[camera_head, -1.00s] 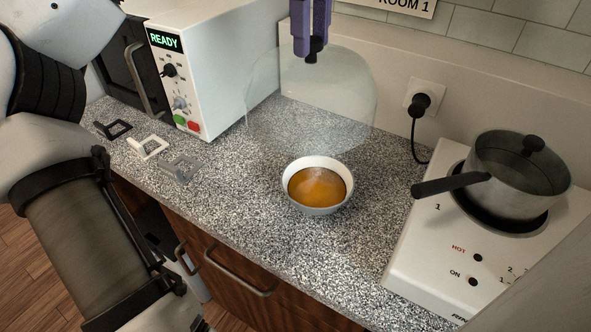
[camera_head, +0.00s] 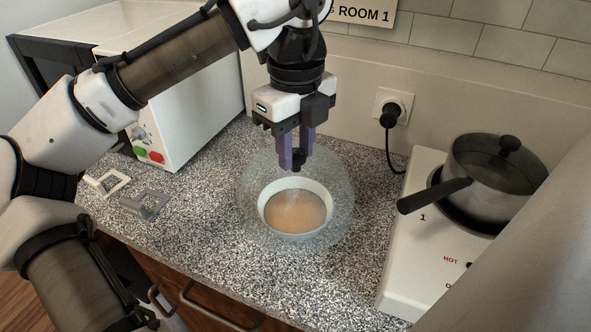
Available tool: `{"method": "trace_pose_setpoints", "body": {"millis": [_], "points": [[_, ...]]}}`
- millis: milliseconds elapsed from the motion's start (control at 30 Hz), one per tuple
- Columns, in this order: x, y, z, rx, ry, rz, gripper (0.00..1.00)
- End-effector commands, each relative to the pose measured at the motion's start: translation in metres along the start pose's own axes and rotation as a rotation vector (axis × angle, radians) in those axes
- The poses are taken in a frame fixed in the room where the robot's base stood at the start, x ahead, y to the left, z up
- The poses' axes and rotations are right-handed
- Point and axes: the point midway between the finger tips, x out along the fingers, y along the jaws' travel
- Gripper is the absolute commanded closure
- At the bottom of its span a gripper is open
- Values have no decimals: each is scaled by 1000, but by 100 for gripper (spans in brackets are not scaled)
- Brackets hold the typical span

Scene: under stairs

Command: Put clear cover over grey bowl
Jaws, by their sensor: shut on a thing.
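The grey bowl (camera_head: 297,233) stands on the speckled counter with an orange-brown liquid in it, seen through the cover and looking paler for it. The clear cover (camera_head: 338,188) is a transparent dome with a dark knob on top. In this view the dome surrounds the bowl on all sides. My gripper (camera_head: 297,165) is shut on the cover's knob, above the far side of the bowl. I cannot tell whether the cover's rim touches the counter.
A white microwave (camera_head: 190,110) stands at the back left, with small grey and white brackets (camera_head: 145,204) in front of it. At the right a pot (camera_head: 490,180) sits on a white hotplate (camera_head: 405,262), its handle pointing left. The front counter is clear.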

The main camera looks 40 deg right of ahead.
Motion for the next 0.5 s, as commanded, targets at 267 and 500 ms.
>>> {"method": "trace_pose_setpoints", "body": {"millis": [267,500], "points": [[32,1,0,-1,-1,2,100],[49,0,0,0,-1,-1,100]]}}
